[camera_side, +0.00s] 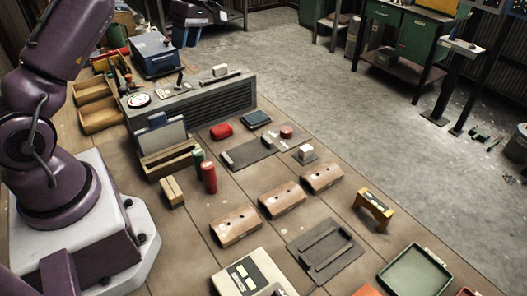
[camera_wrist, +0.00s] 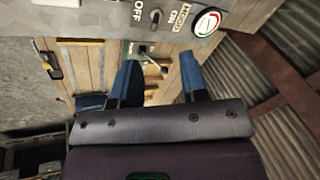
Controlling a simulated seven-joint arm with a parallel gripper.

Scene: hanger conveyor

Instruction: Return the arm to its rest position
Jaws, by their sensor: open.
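My gripper (camera_wrist: 158,72) shows in the wrist view with its two blue fingers spread apart. Nothing is held between them. The grey control console (camera_wrist: 178,14) lies beyond the fingertips at the top of that view, with a toggle switch, OFF and ON lettering and a round gauge. In the side view my purple arm rises at the left edge, and its upper part leaves the frame. My gripper is not visible there. The same console (camera_side: 215,104) stands to the right of the arm, with its gauge on top.
Wooden trays (camera_side: 98,111) and a blue box (camera_side: 155,54) stand near the console. A red cylinder (camera_side: 209,178), wooden blocks (camera_side: 236,227), a yellow bracket (camera_side: 373,208) and a green tray (camera_side: 415,273) sit on the tabletop. Open floor lies beyond.

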